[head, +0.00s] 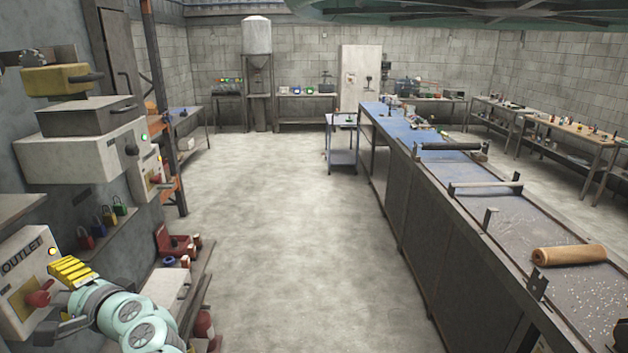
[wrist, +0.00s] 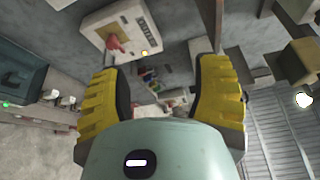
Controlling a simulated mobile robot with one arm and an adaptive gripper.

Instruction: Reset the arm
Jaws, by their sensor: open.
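My gripper (head: 72,270) is at the lower left in the head view, with yellow ridged fingers on my pale green arm. It is beside the white OUTLET box (head: 22,275), which has a red knob and a lit yellow lamp. In the wrist view, the two yellow fingers of my gripper (wrist: 160,95) stand wide apart with nothing between them. The OUTLET box (wrist: 112,30) shows beyond the fingers there, at the upper left. I cannot tell whether any finger touches the box.
A shelf of coloured padlocks (head: 105,220) and a lower shelf with a red holder (head: 175,242) are close to my arm on the left. A long workbench (head: 450,240) bearing a brown roll (head: 569,255) runs along the right. The concrete floor (head: 290,220) between is clear.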

